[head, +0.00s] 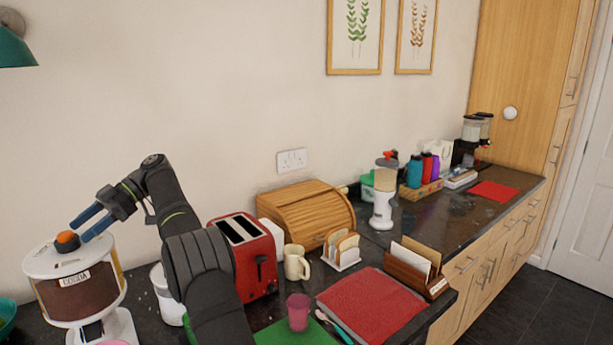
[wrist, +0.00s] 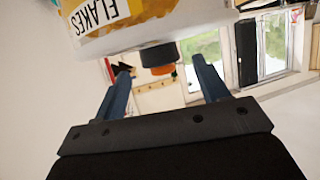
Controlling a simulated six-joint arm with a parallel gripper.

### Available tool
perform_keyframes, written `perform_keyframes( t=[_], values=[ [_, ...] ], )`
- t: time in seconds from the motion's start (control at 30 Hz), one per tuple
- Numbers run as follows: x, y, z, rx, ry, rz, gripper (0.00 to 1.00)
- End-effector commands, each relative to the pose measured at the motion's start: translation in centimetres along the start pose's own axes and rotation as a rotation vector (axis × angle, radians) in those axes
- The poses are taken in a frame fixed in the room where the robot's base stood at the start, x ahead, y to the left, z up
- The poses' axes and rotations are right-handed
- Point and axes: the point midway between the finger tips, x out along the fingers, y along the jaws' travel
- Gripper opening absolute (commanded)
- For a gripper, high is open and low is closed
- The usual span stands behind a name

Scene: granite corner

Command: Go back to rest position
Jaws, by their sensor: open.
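My gripper (head: 78,233) is at the left of the head view, its two blue fingers apart. It is at the top of a white-lidded dispenser (head: 80,290) with brown contents and an orange knob (head: 67,241). The fingertips are close beside the knob; I cannot tell if they touch it. In the wrist view my gripper (wrist: 160,68) also shows open, with a black and orange knob (wrist: 160,58) seen between the fingers. Above it is a white container (wrist: 125,38) with an upside-down yellow label reading FLAKES. Nothing is held.
A red toaster (head: 245,262), a wooden bread box (head: 305,215), a cream mug (head: 296,262) and a pink cup (head: 298,312) stand right of my arm. A red mat (head: 372,305) lies farther right. The space above the dark counter is open, with the wall behind.

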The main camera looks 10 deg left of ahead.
Motion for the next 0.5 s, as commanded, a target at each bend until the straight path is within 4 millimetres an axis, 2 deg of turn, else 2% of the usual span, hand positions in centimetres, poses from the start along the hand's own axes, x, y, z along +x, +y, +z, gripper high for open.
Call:
perform_keyframes(
  t=[0.23,0.5],
  values=[
    [4.1,-0.1,-0.1,0.001,-0.001,-0.002,0.67],
    [3.7,-0.3,-0.1,0.046,-0.001,0.113,0.67]
  ],
)
